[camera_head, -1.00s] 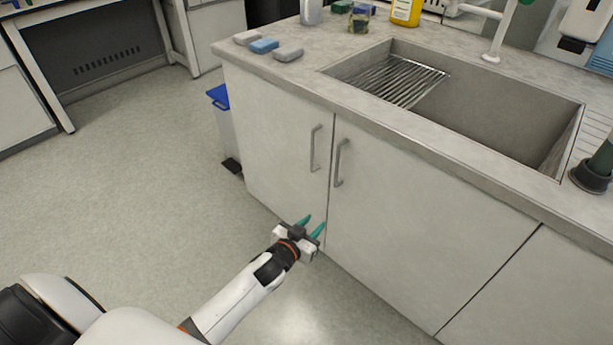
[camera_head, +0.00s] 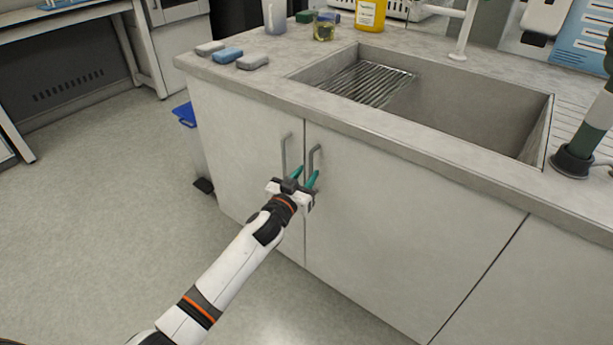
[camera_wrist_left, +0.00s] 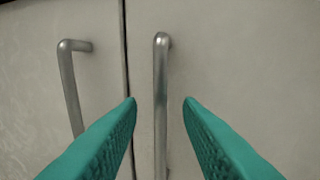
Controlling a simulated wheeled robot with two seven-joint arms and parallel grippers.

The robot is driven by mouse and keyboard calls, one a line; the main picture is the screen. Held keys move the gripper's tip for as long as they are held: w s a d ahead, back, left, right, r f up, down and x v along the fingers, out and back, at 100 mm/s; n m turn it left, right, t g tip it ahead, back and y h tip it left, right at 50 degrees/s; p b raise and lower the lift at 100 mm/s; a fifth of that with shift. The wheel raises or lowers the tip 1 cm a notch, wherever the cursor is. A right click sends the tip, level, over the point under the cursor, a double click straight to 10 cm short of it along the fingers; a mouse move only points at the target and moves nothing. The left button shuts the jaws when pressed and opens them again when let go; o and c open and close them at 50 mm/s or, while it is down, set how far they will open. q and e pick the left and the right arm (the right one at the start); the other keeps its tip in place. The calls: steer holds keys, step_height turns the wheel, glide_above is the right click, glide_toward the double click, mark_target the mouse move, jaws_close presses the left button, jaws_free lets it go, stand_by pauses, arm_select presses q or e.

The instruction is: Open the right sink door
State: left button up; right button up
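The right sink door (camera_head: 400,220) is closed, flush with the cabinet front. Its upright metal handle (camera_head: 312,160) sits near its left edge and shows in the left wrist view (camera_wrist_left: 160,95). The left door (camera_head: 240,150) is closed too, with its own handle (camera_head: 285,152) beside the seam. My left gripper (camera_head: 305,177) is open, with teal fingers pointing at the doors. In the left wrist view the right door's handle stands between the two fingertips (camera_wrist_left: 161,100), with a gap on both sides. The handle's lower part is hidden in the head view. My right gripper is not in view.
The counter (camera_head: 430,150) holds a sink (camera_head: 470,105) with a wire rack (camera_head: 368,83). Sponges (camera_head: 228,55) and a yellow bottle (camera_head: 370,14) stand on top. A blue-lidded bin (camera_head: 187,116) is left of the cabinet. The floor (camera_head: 110,230) in front is clear.

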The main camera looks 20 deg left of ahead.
arm_select(q)
steer(key=shift+w+d, duration=0.1)
steer(key=shift+w, duration=0.45)
jaws_close()
